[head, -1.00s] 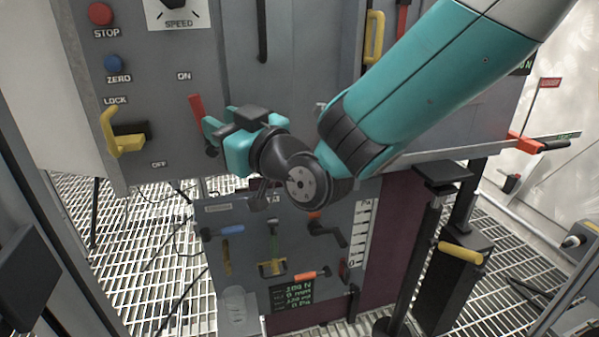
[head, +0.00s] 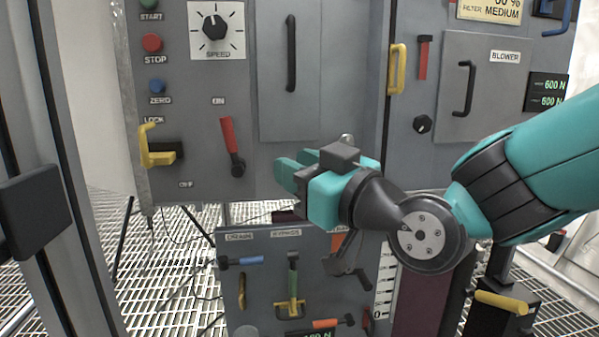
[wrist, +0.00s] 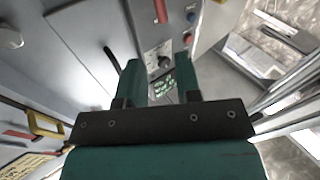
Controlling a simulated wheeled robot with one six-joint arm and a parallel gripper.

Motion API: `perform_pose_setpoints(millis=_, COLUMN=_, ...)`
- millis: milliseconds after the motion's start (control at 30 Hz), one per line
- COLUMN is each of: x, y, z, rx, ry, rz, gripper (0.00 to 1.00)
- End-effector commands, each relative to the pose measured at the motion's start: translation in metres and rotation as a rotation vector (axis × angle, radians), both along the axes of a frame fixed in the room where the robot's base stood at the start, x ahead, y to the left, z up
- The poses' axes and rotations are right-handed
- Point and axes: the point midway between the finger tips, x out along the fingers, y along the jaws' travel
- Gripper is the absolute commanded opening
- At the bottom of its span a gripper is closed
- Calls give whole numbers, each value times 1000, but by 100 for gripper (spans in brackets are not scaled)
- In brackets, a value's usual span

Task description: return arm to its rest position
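My teal gripper (head: 294,166) is in the middle of the head view, in front of the grey control cabinet, with its fingers toward the left. In the wrist view, its two fingers (wrist: 158,78) stand apart with nothing between them, so it is open and empty. My teal arm comes in from the right edge of the head view and bends at a dark wrist joint. The fingers appear just right of the red ON/OFF lever (head: 228,136); I see no contact with it. My arm hides part of the lower panel.
The cabinet carries a speed dial (head: 215,28), a yellow lock handle (head: 147,150), a blower door (head: 493,85) and a yellow handle (head: 397,68). A lower panel (head: 262,275) holds several small levers. A dark post (head: 30,205) stands at left; grating (head: 165,275) lies below.

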Motion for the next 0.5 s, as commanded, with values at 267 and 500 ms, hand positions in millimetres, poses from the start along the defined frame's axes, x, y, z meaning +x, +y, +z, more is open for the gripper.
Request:
perform_pose_setpoints(millis=267, x=-31, y=-31, z=-55, rx=-219, ry=399, rz=69, gripper=32)
perform_pose_setpoints(millis=500, x=-103, y=-89, z=-115, rx=-471, ry=896, rz=81, gripper=32)
